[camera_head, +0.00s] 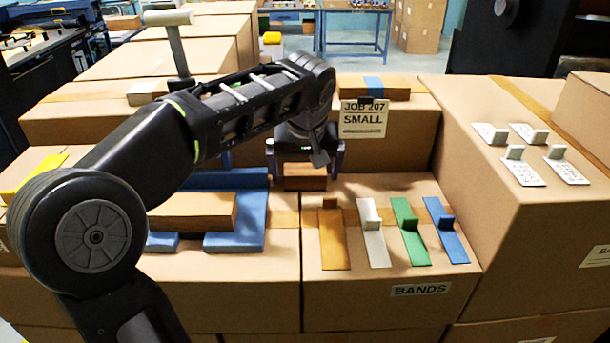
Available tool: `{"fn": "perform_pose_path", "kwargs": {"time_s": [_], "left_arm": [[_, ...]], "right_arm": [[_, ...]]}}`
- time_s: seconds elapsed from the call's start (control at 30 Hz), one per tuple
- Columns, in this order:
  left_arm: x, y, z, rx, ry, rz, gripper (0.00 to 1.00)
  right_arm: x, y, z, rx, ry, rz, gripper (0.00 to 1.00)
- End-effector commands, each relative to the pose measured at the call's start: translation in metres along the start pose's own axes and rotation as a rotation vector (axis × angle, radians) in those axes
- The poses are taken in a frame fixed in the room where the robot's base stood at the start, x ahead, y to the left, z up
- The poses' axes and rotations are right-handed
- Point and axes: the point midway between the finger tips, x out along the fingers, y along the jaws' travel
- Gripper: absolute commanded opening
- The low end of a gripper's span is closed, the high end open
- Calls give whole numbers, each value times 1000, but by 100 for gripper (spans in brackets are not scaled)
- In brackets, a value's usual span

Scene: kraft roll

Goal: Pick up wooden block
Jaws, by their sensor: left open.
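My left gripper (305,167) points down over the left part of the box with the BANDS label. Its two fingers are apart, one on each side of a small reddish-brown wooden block (305,178). The block shows below and between the fingertips; I cannot tell whether they touch it. A larger, lighter wood-coloured block (193,213) lies on a blue stand (238,182), partly behind my left arm. Another wood-coloured block with a blue band (372,84) lies on the box behind. My right gripper is not in view.
Brown, white, green (408,224) and blue (445,228) bands lie on the box (390,300), right of and nearer than the gripper. A JOB 207 SMALL sign (362,118) stands behind. A taller box at right carries several labelled tags (522,170). A mallet (177,45) stands at back left.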

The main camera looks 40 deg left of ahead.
Motion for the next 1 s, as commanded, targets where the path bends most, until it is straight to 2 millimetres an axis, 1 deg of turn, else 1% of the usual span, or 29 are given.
{"fn": "perform_pose_path", "kwargs": {"time_s": [0.37,1.0], "left_arm": [[-1,0,0,0,0,0,100],[-1,0,0,0,0,0,48]], "right_arm": [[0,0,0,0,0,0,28],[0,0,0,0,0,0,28]]}}
